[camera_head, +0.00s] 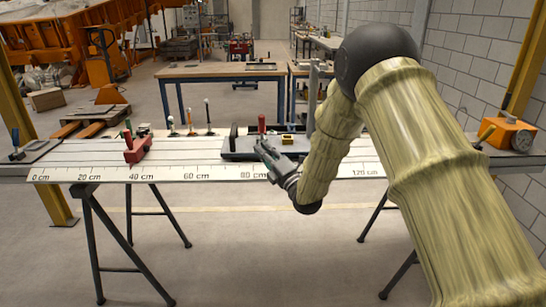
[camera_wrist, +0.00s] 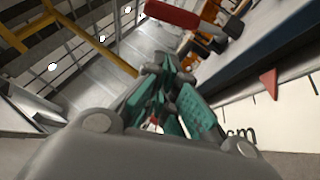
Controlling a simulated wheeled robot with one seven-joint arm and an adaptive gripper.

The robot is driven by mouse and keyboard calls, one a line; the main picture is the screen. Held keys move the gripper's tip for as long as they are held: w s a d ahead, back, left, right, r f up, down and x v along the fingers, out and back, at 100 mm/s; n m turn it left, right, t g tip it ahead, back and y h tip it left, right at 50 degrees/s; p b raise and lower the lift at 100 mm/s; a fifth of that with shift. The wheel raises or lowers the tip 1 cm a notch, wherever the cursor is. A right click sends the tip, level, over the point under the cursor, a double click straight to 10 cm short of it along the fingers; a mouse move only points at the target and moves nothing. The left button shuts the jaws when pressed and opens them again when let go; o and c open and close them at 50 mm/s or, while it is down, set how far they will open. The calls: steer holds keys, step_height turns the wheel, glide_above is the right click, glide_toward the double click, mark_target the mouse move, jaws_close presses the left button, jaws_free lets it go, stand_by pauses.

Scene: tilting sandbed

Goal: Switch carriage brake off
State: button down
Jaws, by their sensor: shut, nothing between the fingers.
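The carriage (camera_head: 238,155) is a dark flat block on the pale rail bench, near the 80 cm mark. An upright red handle (camera_head: 262,123) and an upright black piece (camera_head: 233,132) stand on it. I cannot tell which is the brake lever or how the brake is set. My gripper (camera_head: 263,149) is shut and empty at the carriage's front edge, just below the red handle; contact is unclear. In the wrist view its teal fingers (camera_wrist: 160,88) are together. A red handle (camera_wrist: 172,14) shows beyond them, with a red pointer (camera_wrist: 269,83) at the right.
A centimetre scale (camera_head: 130,174) runs along the front of the bench. A red clamp (camera_head: 135,150) stands on the rail to the left. Several thin levers stand behind the bench. An orange box with a dial (camera_head: 508,133) sits at the right end. The rail between clamp and carriage is clear.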

mark_target(262, 128)
steer(key=w+r+p, duration=0.1)
steer(key=w+r, duration=0.1)
steer(key=w, duration=0.3)
steer(key=shift+w+a+r, duration=0.3)
steer(key=shift+w+a, duration=0.1)
steer(key=shift+a, duration=0.05)
